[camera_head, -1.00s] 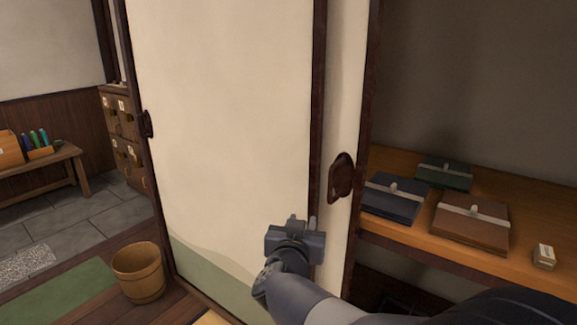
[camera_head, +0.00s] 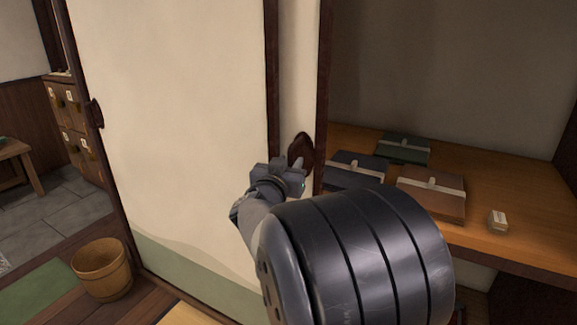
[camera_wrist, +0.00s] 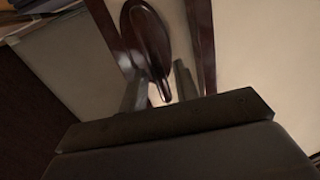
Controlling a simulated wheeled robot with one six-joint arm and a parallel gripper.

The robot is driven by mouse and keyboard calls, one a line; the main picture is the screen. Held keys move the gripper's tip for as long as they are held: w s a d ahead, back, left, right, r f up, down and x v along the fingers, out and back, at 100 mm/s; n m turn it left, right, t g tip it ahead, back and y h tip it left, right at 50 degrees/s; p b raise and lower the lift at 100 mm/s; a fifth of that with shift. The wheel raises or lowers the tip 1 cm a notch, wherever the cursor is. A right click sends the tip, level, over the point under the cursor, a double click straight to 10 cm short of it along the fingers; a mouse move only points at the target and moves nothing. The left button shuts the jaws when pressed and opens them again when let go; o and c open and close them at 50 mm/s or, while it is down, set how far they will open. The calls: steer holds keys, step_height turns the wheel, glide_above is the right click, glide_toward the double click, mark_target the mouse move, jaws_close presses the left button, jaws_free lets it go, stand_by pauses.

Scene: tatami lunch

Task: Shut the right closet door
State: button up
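The right closet door shows as a narrow cream strip (camera_head: 297,70) with a dark frame edge, partly hidden behind the front cream door panel (camera_head: 175,120). Its dark oval pull (camera_head: 302,148) sits near that edge. To its right the closet stands open. My gripper (camera_head: 281,164) is just in front of the pull, overlapping its lower part in the head view. In the wrist view, the fingers of my gripper (camera_wrist: 160,88) are apart, with the lower end of the oval pull (camera_wrist: 147,38) ahead and between them. I cannot tell whether they touch it.
The closet shelf (camera_head: 520,190) holds a blue folded bundle (camera_head: 355,167), a green one (camera_head: 404,148), a brown one (camera_head: 430,195) and a small pale box (camera_head: 497,220). A wooden bucket (camera_head: 102,270) stands on the floor at left. Drawers (camera_head: 72,125) stand behind it.

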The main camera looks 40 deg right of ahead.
steer(key=shift+w+d, duration=0.35)
steer(key=shift+d, duration=0.2)
jaws_close()
